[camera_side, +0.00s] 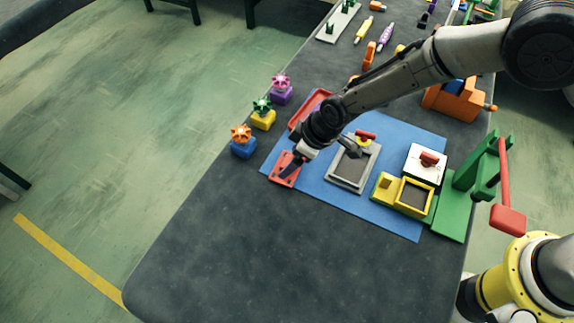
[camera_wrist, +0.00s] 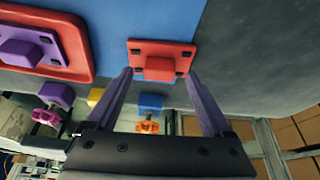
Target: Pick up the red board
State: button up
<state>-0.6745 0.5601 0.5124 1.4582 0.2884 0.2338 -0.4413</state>
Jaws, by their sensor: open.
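The red board (camera_side: 279,180) is a small flat red plate with dark corner spots, lying at the near-left corner of the blue mat (camera_side: 375,212). In the wrist view the red board (camera_wrist: 141,48) shows a raised red block on its middle. My gripper (camera_side: 293,164) is over the board and hides part of it in the side view. In the wrist view my gripper (camera_wrist: 159,75) is open, with one finger on each side of the block and a gap to both. I cannot tell whether the fingertips are level with the block.
A red tray (camera_wrist: 83,62) holding a purple board (camera_wrist: 48,68) is beside the red board. Star-knobbed blocks in blue (camera_side: 243,149), yellow (camera_side: 263,121) and purple (camera_side: 281,95) stand along the table edge. A grey-framed tray (camera_side: 334,181) lies to the right. The near table is clear.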

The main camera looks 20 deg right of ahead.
jog(key=shift+x, duration=1.05)
jog(key=shift+w, duration=0.1)
grip_shut()
